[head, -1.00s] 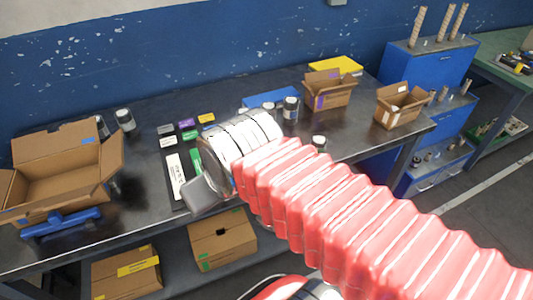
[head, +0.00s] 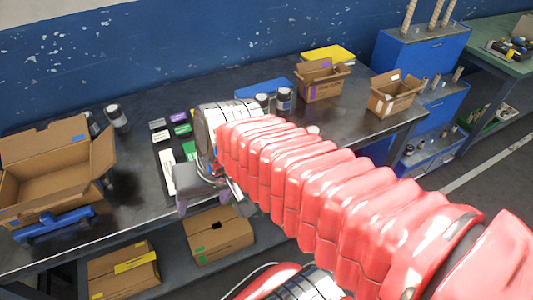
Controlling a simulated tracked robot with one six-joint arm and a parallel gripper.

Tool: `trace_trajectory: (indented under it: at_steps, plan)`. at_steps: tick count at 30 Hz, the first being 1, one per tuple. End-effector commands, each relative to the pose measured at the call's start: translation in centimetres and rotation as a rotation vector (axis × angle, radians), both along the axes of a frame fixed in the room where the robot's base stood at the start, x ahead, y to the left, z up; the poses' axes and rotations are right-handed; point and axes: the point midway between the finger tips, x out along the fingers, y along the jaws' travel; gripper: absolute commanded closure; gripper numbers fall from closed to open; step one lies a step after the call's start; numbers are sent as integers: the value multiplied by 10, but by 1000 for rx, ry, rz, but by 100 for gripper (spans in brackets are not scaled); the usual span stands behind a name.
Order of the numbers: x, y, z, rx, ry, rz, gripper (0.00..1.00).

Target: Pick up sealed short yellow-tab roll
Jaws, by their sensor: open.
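I cannot make out a short roll with a yellow tab in this view. Several small dark, pale-topped cylinders stand on the bench: one at the left (head: 117,119), and two at the back, right of my wrist (head: 284,101); their tabs are too small to tell. My gripper (head: 193,201), grey-purple, hangs below my silver wrist near the bench's front edge. It is open, and I see nothing held in it. My wrist and red-sleeved arm hide the bench middle, including part of a black tray (head: 166,155) with grey, purple and green blocks and a white strip.
A large open carton (head: 45,185) and a blue tool (head: 55,223) are at the left. Two open cartons (head: 321,88) (head: 396,97) stand at the right. Flat blue (head: 262,87) and yellow (head: 327,54) items lie behind. Cartons (head: 218,236) are on the lower shelf.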

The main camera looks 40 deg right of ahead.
Motion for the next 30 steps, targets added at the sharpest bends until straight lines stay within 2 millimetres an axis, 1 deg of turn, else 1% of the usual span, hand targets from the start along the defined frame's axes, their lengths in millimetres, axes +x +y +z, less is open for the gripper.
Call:
trace_trajectory:
  at_steps: [1,6,11,14,17,20,23,26,29,30]
  plan:
    - [2,-3,-10,60,41,-69,36]
    - [11,-6,-34,278,141,-298,36]
    - [24,-15,-50,488,210,-522,36]
    - [34,-25,-59,623,241,-669,36]
    - [46,-39,-66,758,260,-816,36]
    - [57,-57,-72,897,270,-966,36]
    - [67,-80,-80,1036,269,-1118,36]
    - [75,-108,-87,1177,257,-1269,36]
    - [80,-140,-96,1318,231,-1422,36]
    - [81,-154,-100,1376,218,-1483,36]
